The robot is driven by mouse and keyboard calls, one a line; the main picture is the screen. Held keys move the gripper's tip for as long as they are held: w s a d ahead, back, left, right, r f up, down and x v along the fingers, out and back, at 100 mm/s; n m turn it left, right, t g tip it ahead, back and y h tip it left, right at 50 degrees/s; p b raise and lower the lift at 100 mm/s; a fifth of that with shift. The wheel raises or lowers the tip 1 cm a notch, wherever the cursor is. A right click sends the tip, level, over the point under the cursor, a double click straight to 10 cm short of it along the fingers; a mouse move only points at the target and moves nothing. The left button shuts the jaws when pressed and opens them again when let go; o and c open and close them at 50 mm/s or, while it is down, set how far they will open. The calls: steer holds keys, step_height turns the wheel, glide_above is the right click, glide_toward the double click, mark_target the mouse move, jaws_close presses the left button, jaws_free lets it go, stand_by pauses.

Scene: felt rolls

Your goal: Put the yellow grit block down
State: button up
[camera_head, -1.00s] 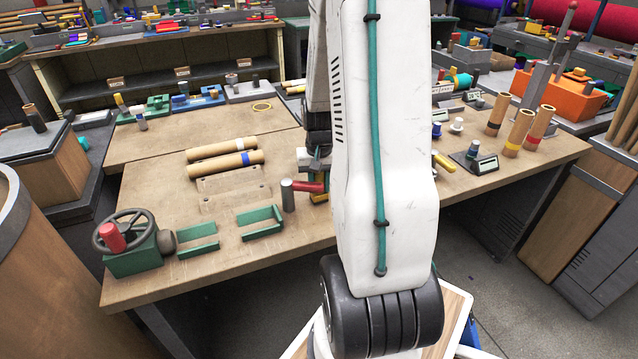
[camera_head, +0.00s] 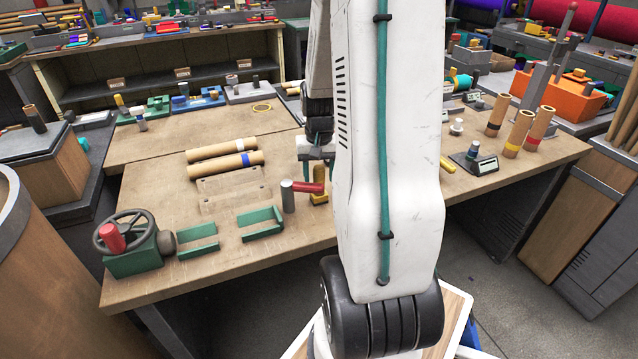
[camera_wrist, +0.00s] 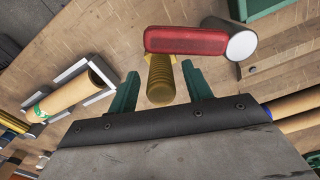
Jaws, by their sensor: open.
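The yellow grit block (camera_head: 319,198) stands on the wooden workbench (camera_head: 240,245) beside a red-and-grey tool. In the wrist view the ribbed yellow block (camera_wrist: 160,84) lies between my two green fingers, with a gap on each side. My gripper (camera_head: 318,167) is open and just above the block in the head view. It also shows as open in the wrist view (camera_wrist: 160,70). The tool's red part (camera_head: 308,187) covers some of the block in the head view. I cannot tell whether the two touch.
The tool's grey end (camera_head: 288,196) stands close left. Green brackets (camera_head: 262,224) and a handwheel device (camera_head: 130,245) are farther left. Two cardboard tubes (camera_head: 225,166) lie behind. Upright tubes (camera_head: 520,132) and a small gauge (camera_head: 474,160) stand right. My arm hides the bench's middle.

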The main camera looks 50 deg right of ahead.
step_height(320, 180, up, 8)
steer(key=shift+f, duration=0.15)
steer(key=shift+a+r, duration=0.15)
steer(key=shift+r, duration=0.2)
steer(key=s+a+r+n, duration=0.15)
steer(key=a+r, duration=0.25)
steer(key=a, duration=0.5)
steer(key=a+r+n, duration=0.3)
steer(key=a+r, duration=0.2)
steer(key=a, duration=0.4)
steer(key=s+a+r+n+t, duration=0.1)
steer(key=s+a+n, duration=0.3)
steer(key=s+a, duration=0.6)
steer(key=shift+s+a+r+n, duration=0.35)
steer(key=shift+a+r, duration=0.15)
steer(key=shift+a, duration=0.4)
